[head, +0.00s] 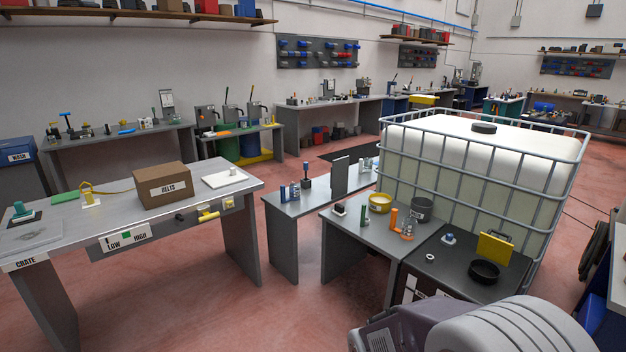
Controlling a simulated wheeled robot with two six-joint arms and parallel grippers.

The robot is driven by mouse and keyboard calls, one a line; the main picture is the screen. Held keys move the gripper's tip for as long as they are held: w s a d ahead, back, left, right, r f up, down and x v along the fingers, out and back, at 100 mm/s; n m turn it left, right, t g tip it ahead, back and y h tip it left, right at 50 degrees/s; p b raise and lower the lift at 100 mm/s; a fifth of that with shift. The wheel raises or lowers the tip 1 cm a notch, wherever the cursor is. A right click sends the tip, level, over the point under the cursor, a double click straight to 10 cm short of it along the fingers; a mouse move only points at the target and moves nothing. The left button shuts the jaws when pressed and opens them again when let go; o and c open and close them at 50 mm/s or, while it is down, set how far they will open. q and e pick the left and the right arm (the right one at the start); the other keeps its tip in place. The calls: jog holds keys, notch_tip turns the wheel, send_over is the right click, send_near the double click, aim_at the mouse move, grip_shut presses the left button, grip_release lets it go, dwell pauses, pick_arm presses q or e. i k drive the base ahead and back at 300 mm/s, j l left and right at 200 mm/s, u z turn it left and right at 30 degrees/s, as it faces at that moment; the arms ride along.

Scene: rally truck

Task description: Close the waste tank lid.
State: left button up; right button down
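A dark low tank or cabinet (455,268) stands at the right, in front of the big caged white container. A black round ring or opening (484,272) sits on its top. A yellow square plate (495,247) with a dark handle-like edge stands upright just behind the ring; it looks like a raised lid, but its hinge cannot be made out. A label on the dark front (415,290) is too small and cut off to read. Neither of my grippers is in view. A grey rounded part, probably mine, fills the bottom right and hides part of the dark tank's front.
The white container (470,140) in a metal cage has a black cap (484,128). A grey table (375,232) with a yellow pot (380,203) and bottles adjoins the dark top. A bench with a cardboard box (162,185) stands left. Red floor (300,310) is free between them.

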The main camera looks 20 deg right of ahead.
aim_at(499, 252)
jog(key=i+l+z, duration=0.15)
jog(key=z, duration=0.25)
jog(key=i+z, duration=0.65)
jog(key=z, duration=0.15)
jog(key=i+j+z, duration=0.1)
jog(key=i+z, duration=0.3)
jog(key=i+l+u, duration=0.25)
jog(key=i+l, duration=0.2)
jog(key=i, duration=0.3)
jog(key=i+l+u, duration=0.25)
jog(key=i+l, duration=0.35)
jog(key=i, duration=0.15)
